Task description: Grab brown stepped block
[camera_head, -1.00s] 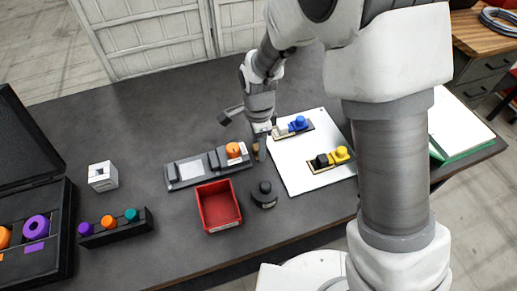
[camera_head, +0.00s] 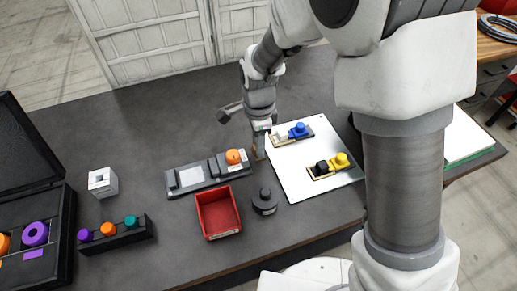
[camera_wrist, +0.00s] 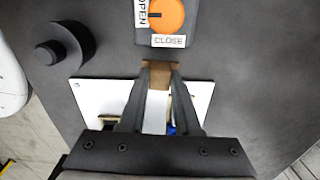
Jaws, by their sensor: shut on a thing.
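The brown stepped block (camera_wrist: 158,76) is between the fingertips of my gripper (camera_wrist: 160,78) in the wrist view. The gripper is shut on it, with one finger on each side. Part of the block is hidden by the fingers, so its steps do not show clearly. In the head view my gripper (camera_head: 260,147) points down between the grey panel with the orange knob and the white board. The block is hardly visible there, and I cannot tell whether it touches the table.
The grey panel with an orange knob (camera_head: 233,156) is just left of my gripper. The white board (camera_head: 290,180) at right bears a blue-knob fixture (camera_head: 297,131) and a yellow-knob fixture (camera_head: 342,159). A red bin (camera_head: 218,212) and dark round part (camera_head: 265,201) stand in front.

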